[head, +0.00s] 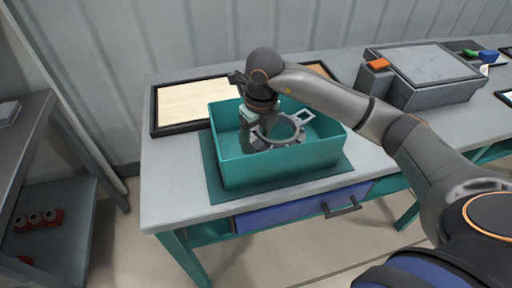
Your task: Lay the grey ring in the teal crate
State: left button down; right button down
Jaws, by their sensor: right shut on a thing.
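The teal crate (285,168) stands on a dark teal mat on the grey table. The grey ring (297,133) has flat tabs and shows over the open crate, within its walls. My right gripper (256,143) reaches down into the crate from above and is shut on the ring at its left side. I cannot tell whether the ring touches the crate floor. My left gripper is not in view.
A black-framed wooden board (182,103) lies behind the crate to the left. A grey box (425,88) with an orange block (379,63) stands at the back right. A drawer with a dark handle (342,207) is under the table's front edge. Shelves (55,190) stand at the left.

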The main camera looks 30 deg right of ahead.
jog(key=shift+f, duration=1.95)
jog(key=shift+f, duration=0.15)
jog(key=shift+c, duration=0.4)
grip_release()
jog(key=r, duration=0.4)
jog(key=s+r, duration=0.1)
jog(key=r, duration=0.7)
jog(key=shift+s+d+r, duration=0.1)
jog(key=shift+s, duration=0.15)
